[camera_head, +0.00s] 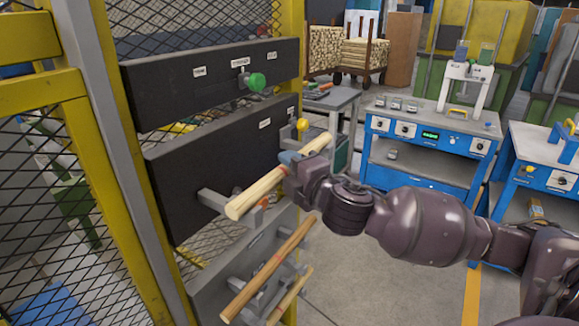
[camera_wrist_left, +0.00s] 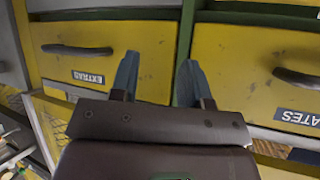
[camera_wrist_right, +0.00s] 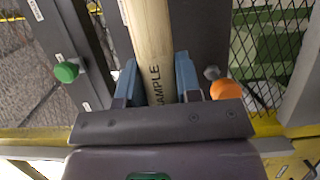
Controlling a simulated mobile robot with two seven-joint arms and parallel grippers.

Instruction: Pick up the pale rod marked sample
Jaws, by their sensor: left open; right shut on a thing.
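The pale rod (camera_head: 262,191) is in my right gripper (camera_head: 293,162) beside the dark middle panel. In the right wrist view, the rod (camera_wrist_right: 149,40) shows the letters "AMPLE" and stands between the two blue fingers of the right gripper (camera_wrist_right: 158,78), which is shut on it. In the head view the rod lies close to a grey bracket (camera_head: 213,200) on the panel; I cannot tell whether they touch. My left gripper (camera_wrist_left: 156,80) is open and empty in the left wrist view, in front of yellow drawers. The left gripper does not show in the head view.
More rods (camera_head: 268,268) lie on brackets on the lower panel. A green knob (camera_head: 256,81) and a yellow knob (camera_head: 302,124) stick out from the panels. A yellow drawer labelled "EXTRAS" (camera_wrist_left: 120,60) is near my left gripper. A blue workbench (camera_head: 430,135) stands at right; floor between is clear.

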